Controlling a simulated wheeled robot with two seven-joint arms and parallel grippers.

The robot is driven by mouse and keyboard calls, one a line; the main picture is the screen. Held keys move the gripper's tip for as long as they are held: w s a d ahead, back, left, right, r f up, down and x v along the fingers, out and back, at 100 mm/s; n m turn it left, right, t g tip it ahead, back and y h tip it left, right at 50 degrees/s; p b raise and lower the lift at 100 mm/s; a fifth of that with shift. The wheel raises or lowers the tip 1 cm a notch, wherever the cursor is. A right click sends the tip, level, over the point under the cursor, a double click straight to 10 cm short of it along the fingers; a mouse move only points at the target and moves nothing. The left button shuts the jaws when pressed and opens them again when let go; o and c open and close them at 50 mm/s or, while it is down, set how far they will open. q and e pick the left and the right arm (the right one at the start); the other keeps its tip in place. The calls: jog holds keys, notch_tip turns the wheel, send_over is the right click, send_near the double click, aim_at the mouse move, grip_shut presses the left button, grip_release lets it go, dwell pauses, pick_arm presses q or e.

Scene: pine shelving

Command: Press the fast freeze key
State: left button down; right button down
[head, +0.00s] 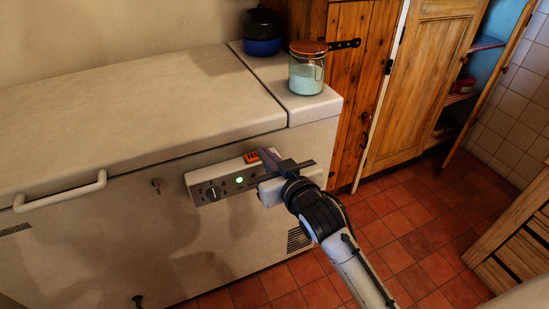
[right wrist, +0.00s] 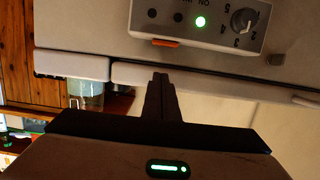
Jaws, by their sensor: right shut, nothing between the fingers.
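The freezer's control panel (head: 224,182) is on the front of the white chest freezer (head: 110,235). It has a dial (head: 212,193), a lit green light (head: 239,181) and an orange key (head: 252,157) on its top edge. In the right wrist view the panel is upside down, with the orange key (right wrist: 165,43), green light (right wrist: 200,22) and numbered dial (right wrist: 243,20). My right gripper (head: 267,157) is shut and empty, its fingertips (right wrist: 160,78) close to the orange key. A small gap shows between them in the wrist view. My left gripper is out of view.
The freezer lid (head: 130,115) is shut, with a handle (head: 60,191) at the left. A glass jar (head: 306,75) and a dark blue pot (head: 262,35) stand on the freezer's right end. Wooden cupboards (head: 420,80) stand at right; the tiled floor (head: 410,240) is clear.

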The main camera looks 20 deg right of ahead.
jog(key=shift+v, duration=2.2)
jog(key=shift+r, duration=0.1)
jog(key=s+a+f+n+g+y, duration=0.1)
jog(key=s+f+g, duration=0.5)
jog(key=s+f, duration=1.6)
notch_tip(320, 180, down, 4)
jog(key=shift+s+a+r+n+g+y, duration=0.1)
jog(key=shift+s+a+n+g+y, duration=0.3)
jog(key=shift+a, duration=0.45)
jog(key=shift+w, duration=0.15)
